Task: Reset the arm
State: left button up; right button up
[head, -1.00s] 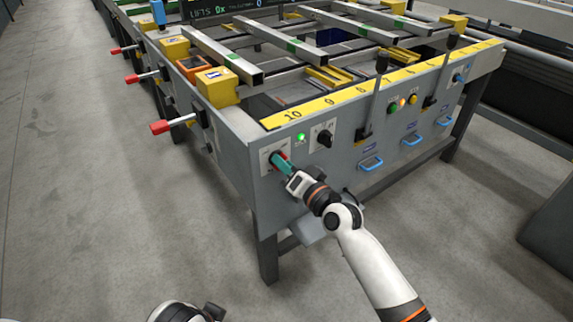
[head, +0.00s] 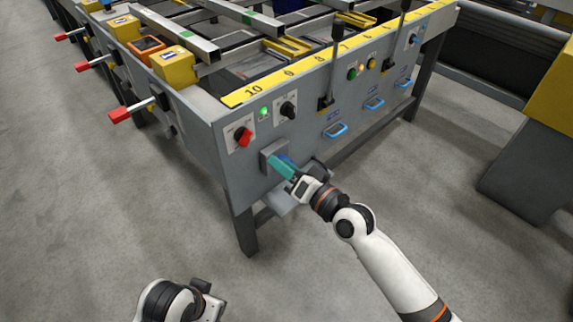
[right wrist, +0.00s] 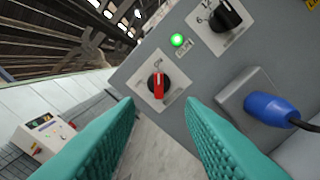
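My right gripper (head: 281,166) is in front of the end panel, by a grey socket box (head: 268,151). Its teal fingers also show in the right wrist view (right wrist: 160,112), spread apart with nothing between them. A red rotary switch (head: 243,137) on a white plate sits up and left of the gripper, clear of the fingers; in the wrist view its red handle (right wrist: 158,86) shows between and beyond them. A blue plug (right wrist: 270,108) sits at the socket box, right of the fingers. My left arm shows at bottom left, but no left gripper fingers show.
A lit green lamp (head: 264,113) and a black selector (head: 288,109) are beside the red switch. Blue handles (head: 335,130) and dark levers (head: 326,88) line the panel farther right. Red-tipped levers (head: 119,115) stick out left. The floor at front left is open.

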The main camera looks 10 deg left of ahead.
pick_arm(q)
jog(key=shift+w+f, duration=0.1)
jog(key=shift+f, duration=0.1)
pick_arm(e)
jog(key=shift+s+d, duration=0.3)
